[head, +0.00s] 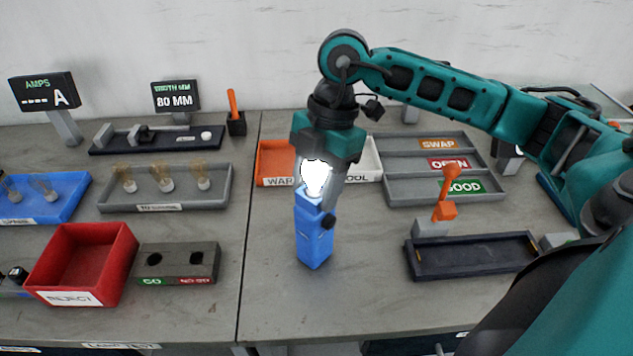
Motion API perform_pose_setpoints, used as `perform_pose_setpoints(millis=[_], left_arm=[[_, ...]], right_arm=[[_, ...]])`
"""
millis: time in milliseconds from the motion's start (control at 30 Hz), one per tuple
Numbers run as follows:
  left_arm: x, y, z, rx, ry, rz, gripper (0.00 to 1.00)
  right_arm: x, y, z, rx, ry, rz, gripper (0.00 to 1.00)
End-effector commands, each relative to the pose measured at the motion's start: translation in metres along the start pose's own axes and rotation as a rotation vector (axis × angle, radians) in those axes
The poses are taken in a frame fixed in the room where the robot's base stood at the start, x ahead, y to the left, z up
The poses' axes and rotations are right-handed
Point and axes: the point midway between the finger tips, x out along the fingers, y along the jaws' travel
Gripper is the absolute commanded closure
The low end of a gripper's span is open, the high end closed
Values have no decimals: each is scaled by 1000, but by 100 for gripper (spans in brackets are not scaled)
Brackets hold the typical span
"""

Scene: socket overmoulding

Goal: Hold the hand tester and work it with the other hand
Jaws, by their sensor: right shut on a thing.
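The hand tester (314,240) is a blue upright box with a dark round knob on its right side and a bright white glow at its top. It stands or hangs upright near the middle of the table; whether its base touches the table I cannot tell. My right gripper (318,185) comes down on it from above and is shut on its top part. The glow and the gripper hide the tester's top. My left gripper is not in the picture.
Behind the tester are an orange tray (275,160) and a white tray (365,160). Sorting trays (400,188) and a dark fixture (470,257) with an orange lever lie right. A red reject bin (115,260) and a go/no-go block (180,262) stand left. Bare table surrounds the tester's front.

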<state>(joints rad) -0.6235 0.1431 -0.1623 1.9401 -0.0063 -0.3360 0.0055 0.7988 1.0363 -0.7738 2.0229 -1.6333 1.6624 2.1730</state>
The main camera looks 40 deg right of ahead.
Motion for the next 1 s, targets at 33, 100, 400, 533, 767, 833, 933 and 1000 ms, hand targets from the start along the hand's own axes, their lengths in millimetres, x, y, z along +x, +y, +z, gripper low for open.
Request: perform_pose_setpoints(millis=[33, 100, 400, 533, 767, 833, 933, 1000], left_arm=[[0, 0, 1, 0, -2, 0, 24], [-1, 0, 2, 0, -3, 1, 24], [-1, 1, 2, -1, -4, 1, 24], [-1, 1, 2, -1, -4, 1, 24], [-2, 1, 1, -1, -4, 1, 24], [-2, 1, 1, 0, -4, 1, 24], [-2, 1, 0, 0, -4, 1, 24], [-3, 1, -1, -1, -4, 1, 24]], right_arm=[[0, 0, 0, 0, 0, 0, 86], [0, 0, 0, 0, 0, 0, 49], [0, 0, 0, 0, 0, 0, 23], [0, 0, 0, 0, 0, 0, 23], [-9, 0, 0, 0, 0, 2, 23], [-19, 1, 0, 1, -1, 5, 23], [-36, 1, 0, 0, -1, 6, 23], [-51, 1, 0, 0, -1, 6, 23]])
